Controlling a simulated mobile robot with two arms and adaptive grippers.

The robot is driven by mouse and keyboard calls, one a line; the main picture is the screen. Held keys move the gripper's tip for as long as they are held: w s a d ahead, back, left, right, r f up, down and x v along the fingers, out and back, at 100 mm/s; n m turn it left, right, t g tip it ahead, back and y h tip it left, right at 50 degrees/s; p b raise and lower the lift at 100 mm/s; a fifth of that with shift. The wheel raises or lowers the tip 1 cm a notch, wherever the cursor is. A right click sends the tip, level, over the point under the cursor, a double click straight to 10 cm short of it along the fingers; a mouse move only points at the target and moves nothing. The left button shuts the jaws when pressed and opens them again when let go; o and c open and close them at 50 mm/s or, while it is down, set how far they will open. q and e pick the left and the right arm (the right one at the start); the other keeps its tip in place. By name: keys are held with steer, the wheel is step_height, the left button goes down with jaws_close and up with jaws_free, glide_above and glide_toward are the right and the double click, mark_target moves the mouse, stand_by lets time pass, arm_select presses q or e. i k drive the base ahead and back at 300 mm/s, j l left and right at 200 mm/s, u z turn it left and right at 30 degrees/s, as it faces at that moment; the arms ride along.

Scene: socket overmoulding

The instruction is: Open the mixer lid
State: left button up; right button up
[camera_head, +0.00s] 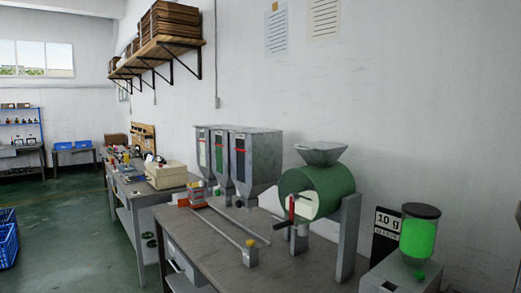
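The mixer (328,190) is a green drum lying on its side on grey supports at the right part of the near bench. A grey funnel (319,153) sits on top of it. The drum's left end shows a pale round face with a green rim; I cannot tell whether this is a lid or the open inside. A red handle (291,209) stands at that end, beside a grey post. Neither of my grippers is in view.
The grey bench (222,252) has bare room in front of the mixer. Grey hoppers (252,160) stand left of it, and a rail with a yellow block (250,254) lies in front. A green-filled dispenser (420,236) and a "10 g" sign (387,222) stand at right.

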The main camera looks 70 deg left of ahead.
mark_target(320, 145)
steer(key=u, duration=1.75)
